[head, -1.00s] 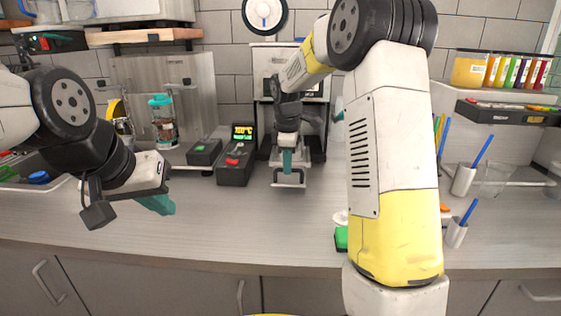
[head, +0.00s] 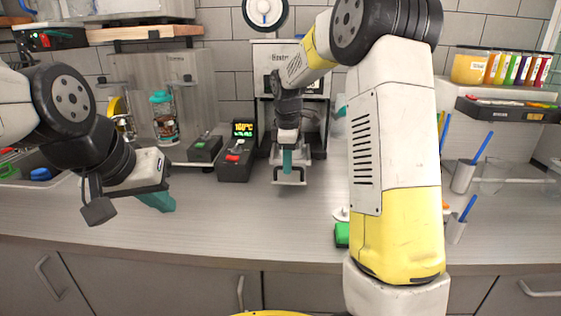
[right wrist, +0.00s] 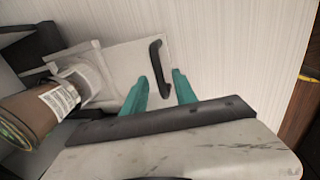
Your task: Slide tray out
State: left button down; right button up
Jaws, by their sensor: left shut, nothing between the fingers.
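The cup sealer (head: 262,54) stands against the back wall. Its light grey tray (right wrist: 118,68) extends at the front, with a dark handle (right wrist: 157,70) at its outer edge; the handle also shows in the head view (head: 289,183). A brown cup (right wrist: 32,112) with a white label is at the tray's inner end. My right gripper (right wrist: 161,80) has teal fingers, one on each side of the handle, with visible gaps. It also shows in the head view (head: 287,168), pointing down at the handle. My left gripper (head: 165,205) is shut and empty above the counter at left.
A black control box (head: 234,165) with a lit display stands left of the sealer. A teal-lidded bottle (head: 164,118) is farther left. A green object (head: 342,234) lies beside my right arm. The counter (head: 240,220) in front of the tray is clear.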

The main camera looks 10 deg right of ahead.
notch_tip(320, 180, up, 8)
jog(key=s, duration=0.1)
jog(key=shift+s+a+f, duration=0.15)
jog(key=shift+s+f, duration=0.05)
jog(key=shift+f, duration=0.05)
jog(key=s+d+r+m+t+y, duration=0.1)
jog(key=s+r+m, duration=0.2)
jog(key=s, duration=0.4)
jog(key=s+d+r+m+t, duration=0.1)
jog(key=s+r+m, duration=0.1)
jog(key=s+m, duration=0.35)
jog(key=s+f+m+t+y, duration=0.1)
jog(key=s+m, duration=0.5)
jog(key=s, duration=1)
notch_tip(320, 180, down, 2)
jog(key=shift+s+f+t+y, duration=0.1)
jog(key=shift+s+t+y, duration=0.25)
jog(key=shift+t, duration=0.15)
jog(key=shift+m, duration=0.25)
